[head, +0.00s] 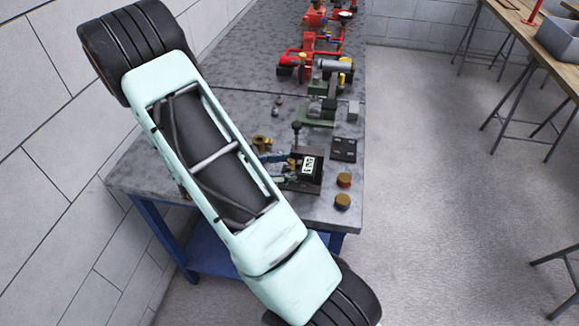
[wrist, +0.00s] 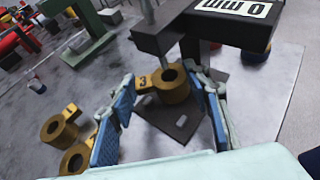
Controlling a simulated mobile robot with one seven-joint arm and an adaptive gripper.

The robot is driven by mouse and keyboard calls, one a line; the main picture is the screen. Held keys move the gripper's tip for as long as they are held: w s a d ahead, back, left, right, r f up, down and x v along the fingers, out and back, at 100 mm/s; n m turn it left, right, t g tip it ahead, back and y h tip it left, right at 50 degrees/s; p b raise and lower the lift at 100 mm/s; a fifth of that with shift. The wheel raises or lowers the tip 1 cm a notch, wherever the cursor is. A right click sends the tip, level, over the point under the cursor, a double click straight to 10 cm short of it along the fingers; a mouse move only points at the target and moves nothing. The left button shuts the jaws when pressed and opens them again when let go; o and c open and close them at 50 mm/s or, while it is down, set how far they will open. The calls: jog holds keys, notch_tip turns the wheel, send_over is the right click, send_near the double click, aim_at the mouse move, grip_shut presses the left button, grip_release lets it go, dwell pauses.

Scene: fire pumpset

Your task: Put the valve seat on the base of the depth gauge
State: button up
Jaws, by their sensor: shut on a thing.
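The depth gauge (head: 307,167) stands near the table's front end, with a dark display block and a flat dark base (head: 314,188). In the wrist view its "0 MM" display (wrist: 238,9) is at the top and its base (wrist: 178,125) lies below the probe. My gripper (wrist: 163,112) has blue pads and is shut on a brass ring-shaped valve seat (wrist: 174,87) tagged 3. The seat is upright, over or on the base beside the probe; I cannot tell whether it touches. In the head view my gripper (head: 278,168) reaches the gauge from the left.
Two more brass seats, one tagged 1 (wrist: 59,129) and one partly hidden (wrist: 76,158), stand on the table left of my gripper. Two round caps (head: 343,180) (head: 342,202) and a black plate (head: 344,149) lie right of the gauge. Red and green equipment (head: 320,108) fills the table behind.

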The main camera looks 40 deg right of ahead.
jog(key=shift+w+a+f, duration=0.1)
jog(key=shift+a+f, duration=0.1)
jog(key=shift+f, duration=0.2)
jog(key=shift+f, duration=0.1)
jog(key=o, duration=1.4)
jog(key=v, duration=1.2)
jog(key=shift+a, duration=0.1)
